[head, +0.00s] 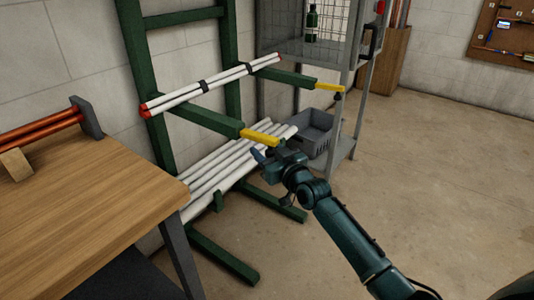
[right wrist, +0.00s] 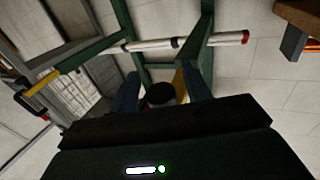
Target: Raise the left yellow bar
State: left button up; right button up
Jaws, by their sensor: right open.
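The left yellow bar (head: 260,137) sticks out flat from the end of a green rack arm (head: 205,119), roughly in line with it. My right gripper (head: 268,152) is open just below and beside the bar's outer end. In the right wrist view the left yellow bar (right wrist: 180,86) shows between the two blue fingers (right wrist: 163,90), nearer the right-hand one. I cannot tell whether a finger touches it. A dark round part (right wrist: 160,94) covers some of this gap. My left gripper is in neither view.
The right yellow bar (head: 330,87) sticks out from another arm. White red-capped tubes (head: 210,85) lie across both arms, and several white pipes (head: 225,168) lie below. A grey crate (head: 314,130) on a metal shelf and a wooden table (head: 90,190) flank the rack. Floor is free at right.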

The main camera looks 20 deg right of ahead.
jog(key=shift+w, duration=0.1)
jog(key=shift+c, duration=0.5)
grip_shut()
